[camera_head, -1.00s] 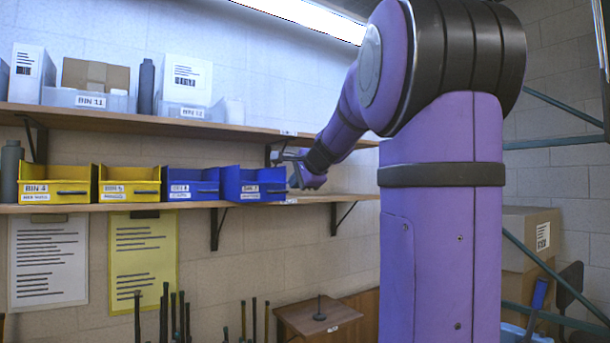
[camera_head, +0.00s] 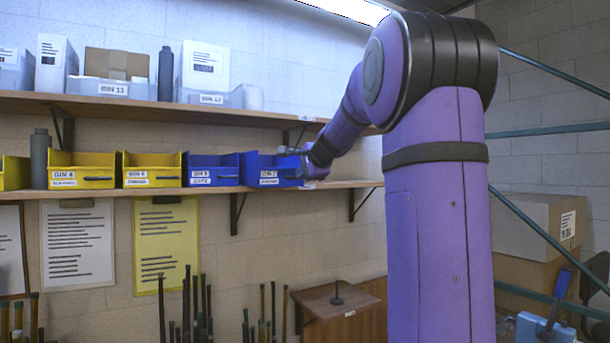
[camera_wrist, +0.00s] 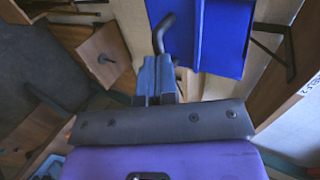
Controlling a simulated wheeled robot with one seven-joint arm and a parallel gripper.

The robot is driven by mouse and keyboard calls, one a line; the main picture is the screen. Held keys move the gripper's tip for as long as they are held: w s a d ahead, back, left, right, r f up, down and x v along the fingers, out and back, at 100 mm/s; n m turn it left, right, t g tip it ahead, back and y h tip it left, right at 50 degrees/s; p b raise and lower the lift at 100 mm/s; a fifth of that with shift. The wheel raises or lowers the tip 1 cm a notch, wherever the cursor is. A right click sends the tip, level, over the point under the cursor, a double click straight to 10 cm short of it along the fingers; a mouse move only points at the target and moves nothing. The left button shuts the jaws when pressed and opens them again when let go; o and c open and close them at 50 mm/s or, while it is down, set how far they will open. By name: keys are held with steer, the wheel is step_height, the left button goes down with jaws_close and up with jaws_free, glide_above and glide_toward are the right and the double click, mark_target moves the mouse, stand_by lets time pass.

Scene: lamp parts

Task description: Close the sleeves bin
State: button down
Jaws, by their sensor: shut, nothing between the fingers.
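Two blue bins stand at the right end of the lower shelf row. The rightmost blue bin (camera_head: 268,169) juts forward a little and has a dark handle; the small line on its label is too small to read, so I cannot tell for sure which bin holds sleeves. My gripper (camera_head: 308,168) is at the right side of this bin, partly hidden by my wrist. In the wrist view my gripper (camera_wrist: 158,78) is shut and empty, beside a blue bin (camera_wrist: 222,35). A dark curved bar (camera_wrist: 163,32) shows just beyond the fingertips; contact is unclear.
A blue bin (camera_head: 211,170) and yellow bins (camera_head: 151,170) stand to the left on the lower shelf (camera_head: 340,184). The shelf right of the bins is free. Cartons (camera_head: 540,222) stand at the right.

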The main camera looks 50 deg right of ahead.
steer(key=w+d, duration=0.1)
steer(key=w, duration=0.3)
steer(key=w+d, duration=0.1)
steer(key=w, duration=0.3)
steer(key=w+d, duration=0.1)
steer(key=w, duration=0.2)
steer(key=shift+w+d, duration=0.15)
steer(key=shift+w, duration=0.25)
